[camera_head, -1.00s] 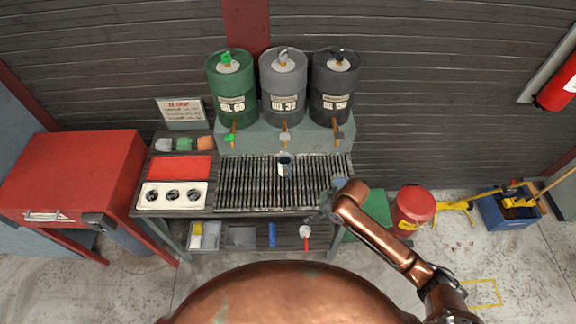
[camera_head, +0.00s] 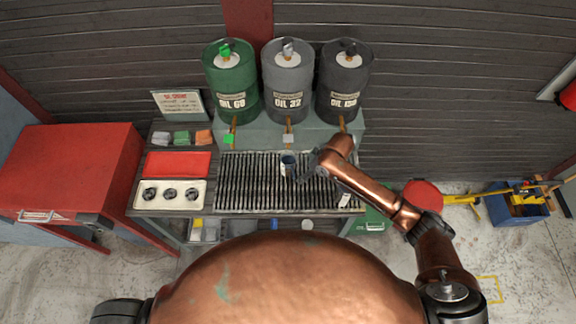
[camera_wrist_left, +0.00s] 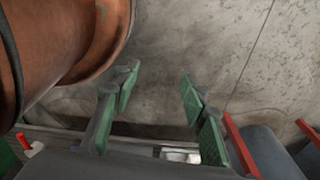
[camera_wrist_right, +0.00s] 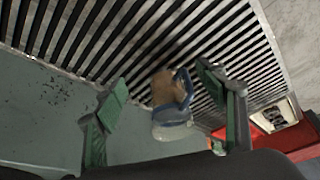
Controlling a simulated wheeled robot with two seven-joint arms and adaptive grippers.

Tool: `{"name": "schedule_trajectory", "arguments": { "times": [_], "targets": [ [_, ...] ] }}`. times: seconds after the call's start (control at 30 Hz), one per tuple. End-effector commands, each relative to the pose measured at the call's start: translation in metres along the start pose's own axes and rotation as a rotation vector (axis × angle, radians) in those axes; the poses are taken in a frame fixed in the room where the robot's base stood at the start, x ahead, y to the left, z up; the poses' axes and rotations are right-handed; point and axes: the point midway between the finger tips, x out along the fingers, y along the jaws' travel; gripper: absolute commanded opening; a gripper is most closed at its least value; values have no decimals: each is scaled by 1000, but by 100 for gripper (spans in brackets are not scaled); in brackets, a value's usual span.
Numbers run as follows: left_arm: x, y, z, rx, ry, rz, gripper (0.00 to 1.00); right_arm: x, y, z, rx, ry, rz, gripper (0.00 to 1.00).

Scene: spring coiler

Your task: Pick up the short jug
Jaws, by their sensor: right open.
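The short jug (camera_head: 288,165), small with a dark blue top, stands on the slatted grate (camera_head: 240,185) below the middle drum. In the right wrist view the jug (camera_wrist_right: 172,118) shows a handle and lies between my right fingers, further out than their tips. My right gripper (camera_head: 303,174) is open and empty, just right of the jug in the head view; its green pads also show in the right wrist view (camera_wrist_right: 162,82). My left gripper (camera_wrist_left: 160,82) is open and empty over the floor in the left wrist view, and out of sight in the head view.
Three oil drums with taps stand behind the grate: green (camera_head: 231,80), grey (camera_head: 288,80) and dark (camera_head: 342,85). A small pale object (camera_head: 344,200) sits at the grate's right.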

Motion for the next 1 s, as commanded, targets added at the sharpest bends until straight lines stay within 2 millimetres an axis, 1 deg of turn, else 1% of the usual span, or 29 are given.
{"name": "schedule_trajectory", "arguments": {
  "times": [0.03, 0.1, 0.17, 0.27, 0.33, 0.5, 0.6, 0.73, 0.97, 1.0],
  "targets": [
    [-1, 0, 7, -1, -9, 0, 40, 2, 0, -8, 0, 1, 0, 65],
    [-2, 1, 13, -2, -17, 1, 40, 5, 0, -14, 1, 0, 1, 65],
    [-2, 1, 13, -2, -18, 1, 40, 8, 0, -18, 2, 0, 0, 65],
    [-1, 0, 8, -1, -12, 0, 40, 9, 0, -23, 0, 1, 0, 65],
    [-2, 0, 0, 1, -3, 0, 40, 12, 0, -30, 0, 1, 0, 65],
    [-3, -1, -16, 4, 20, -1, 40, 23, -1, -57, -2, 1, -1, 65],
    [-3, -2, -18, 4, 22, -1, 40, 28, -1, -70, -2, -1, -1, 65],
    [-6, -2, -17, 4, 20, -1, 40, 39, -1, -68, 0, -2, -1, 65],
    [-6, -1, -6, 2, 6, -1, 40, 40, -1, -68, -2, 0, -1, 65],
    [-6, -1, -4, 2, 4, -1, 40, 40, -1, -68, -2, 0, -1, 63]
  ]
}}
